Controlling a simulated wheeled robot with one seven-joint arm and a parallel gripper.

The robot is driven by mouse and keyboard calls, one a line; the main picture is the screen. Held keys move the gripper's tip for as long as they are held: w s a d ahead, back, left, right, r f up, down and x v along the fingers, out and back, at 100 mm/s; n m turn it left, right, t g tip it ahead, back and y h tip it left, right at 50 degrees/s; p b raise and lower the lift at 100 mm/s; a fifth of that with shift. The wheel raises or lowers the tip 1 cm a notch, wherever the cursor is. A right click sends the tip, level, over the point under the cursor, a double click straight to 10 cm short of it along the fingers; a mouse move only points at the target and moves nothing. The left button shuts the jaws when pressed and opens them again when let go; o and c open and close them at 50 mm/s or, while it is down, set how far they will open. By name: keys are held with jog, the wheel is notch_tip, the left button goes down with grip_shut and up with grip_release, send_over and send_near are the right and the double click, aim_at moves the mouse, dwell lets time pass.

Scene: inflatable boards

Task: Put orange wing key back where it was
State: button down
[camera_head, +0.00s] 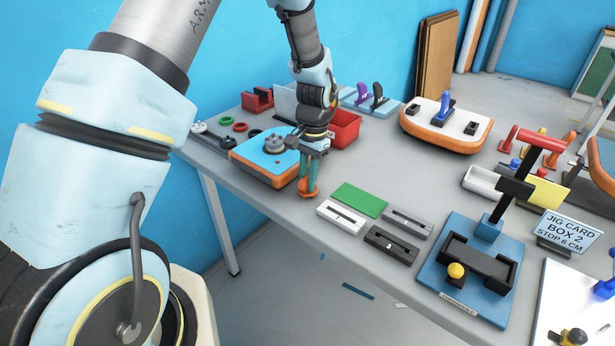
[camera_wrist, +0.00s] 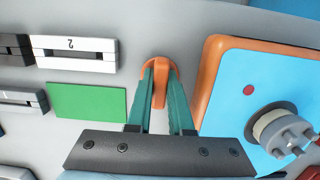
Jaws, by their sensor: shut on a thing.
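The orange wing key (camera_wrist: 159,64) is between the teal fingers of my gripper (camera_wrist: 160,80) in the wrist view, its upright fin pinched between them. In the head view the key (camera_head: 308,194) shows as an orange base below the fingertips of my gripper (camera_head: 310,182), near the table's front edge. My gripper points down and is shut on the key. I cannot tell whether the key's base touches the table. The blue board with an orange rim (camera_head: 268,158) is to the left of my gripper, with a grey valve (camera_head: 274,145) on top; the valve also shows in the wrist view (camera_wrist: 282,130).
A green card (camera_head: 360,200) and several slotted blocks, one white (camera_head: 341,217), lie to the right of my gripper. A red bin (camera_head: 346,128) stands behind it. A blue jig with a yellow knob (camera_head: 456,271) stands farther right. Bare grey table lies around the key.

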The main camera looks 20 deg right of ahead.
jog(key=shift+f, duration=0.1)
jog(key=c, duration=0.8)
grip_release()
notch_tip(320, 180, up, 12)
jog(key=d+b, duration=0.1)
jog(key=b, duration=0.3)
jog(key=w+a+n+h, duration=0.1)
jog(key=a+n, duration=0.1)
jog(key=a, duration=0.6)
jog(key=w+a+n, duration=0.2)
jog(key=a+n, duration=0.1)
jog(key=a, duration=0.5)
jog(key=s+a+n, duration=0.2)
jog(key=a, duration=0.3)
jog(key=s+a+n+t, duration=0.1)
jog(key=s+a+n, duration=0.1)
jog(key=a, duration=0.3)
jog(key=s+a+n+t, duration=0.1)
jog(key=s+a+n, duration=0.1)
jog(key=a, duration=0.3)
jog(key=shift+s+f, duration=0.2)
jog(key=shift+s, duration=0.3)
